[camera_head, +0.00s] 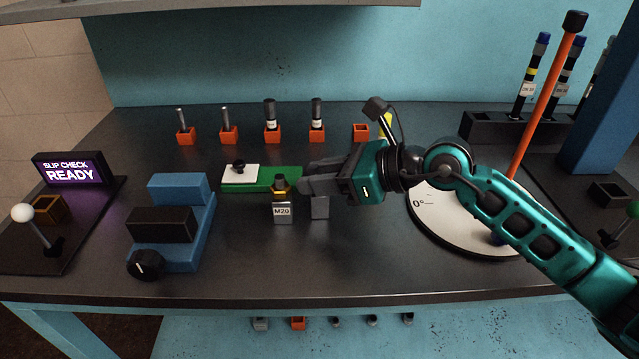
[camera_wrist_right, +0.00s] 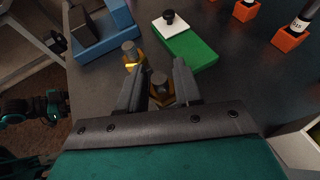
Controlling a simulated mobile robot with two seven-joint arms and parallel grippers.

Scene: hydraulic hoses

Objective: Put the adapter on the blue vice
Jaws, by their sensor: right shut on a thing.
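The blue vice (camera_head: 190,255) stands on the left of the bench, with a dark block between its blue parts and a black knob in front. It also shows at the top left of the right wrist view (camera_wrist_right: 118,20). My right gripper (camera_wrist_right: 160,88) is shut on an adapter with a brass hex and grey stud (camera_wrist_right: 161,80); its fingers hide this adapter in the head view. A grey holder (camera_head: 320,208) is below the fingers. Another brass and grey adapter (camera_head: 281,187) stands beside them in a holder labelled M20 (camera_head: 282,212). Teal parts, likely my left arm, show in the wrist view, fingers indistinct.
A green block with a white plate (camera_head: 240,174) lies just behind the M20 holder. Several orange holders (camera_head: 272,136) line the back. A white dial with an orange pole (camera_head: 450,222) stands right. A sign (camera_head: 70,169) reads SLIP CHECK READY. The front middle is clear.

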